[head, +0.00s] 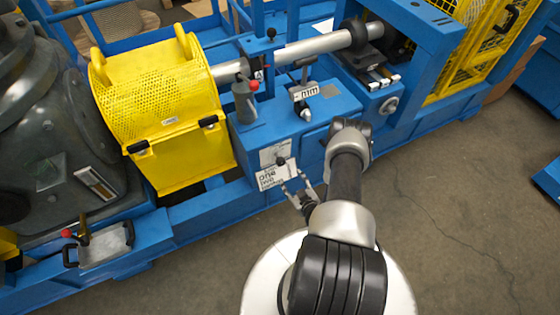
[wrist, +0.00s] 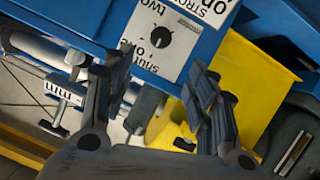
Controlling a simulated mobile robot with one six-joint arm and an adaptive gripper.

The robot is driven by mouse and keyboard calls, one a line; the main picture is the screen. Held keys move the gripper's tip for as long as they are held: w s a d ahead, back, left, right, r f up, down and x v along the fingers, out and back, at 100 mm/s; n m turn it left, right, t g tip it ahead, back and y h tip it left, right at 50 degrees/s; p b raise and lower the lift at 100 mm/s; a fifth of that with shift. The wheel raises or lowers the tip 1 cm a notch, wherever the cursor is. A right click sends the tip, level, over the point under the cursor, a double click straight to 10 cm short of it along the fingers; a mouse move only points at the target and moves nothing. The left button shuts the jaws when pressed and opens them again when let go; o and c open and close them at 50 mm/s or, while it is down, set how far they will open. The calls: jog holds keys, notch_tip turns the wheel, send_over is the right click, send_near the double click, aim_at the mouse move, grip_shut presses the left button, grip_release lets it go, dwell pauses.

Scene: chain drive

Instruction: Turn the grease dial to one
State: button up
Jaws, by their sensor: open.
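The grease dial (head: 281,161) is a small black round knob on a white lettered plate (head: 268,180) on the front of the blue machine frame. In the wrist view the dial (wrist: 160,37) sits at the top middle, with the word "two" above it and other words partly hidden. A light mark shows on the knob, but I cannot tell which word it points to. My gripper (head: 301,188) is open and empty, just below and right of the plate. In the wrist view its fingers (wrist: 162,72) stand apart on either side below the dial, not touching it.
A yellow perforated guard (head: 165,115) stands left of the dial. A grey canister with a red knob (head: 244,100) and a small lever with a white scale (head: 305,92) stand on the blue housing above. The concrete floor (head: 450,200) at right is largely clear.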

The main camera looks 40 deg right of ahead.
aim_at(282, 163)
jog(key=b+x, duration=0.5)
jog(key=x, duration=1.1)
jog(key=shift+r, duration=0.1)
jog(key=shift+c, duration=0.4)
jog(key=c, duration=1)
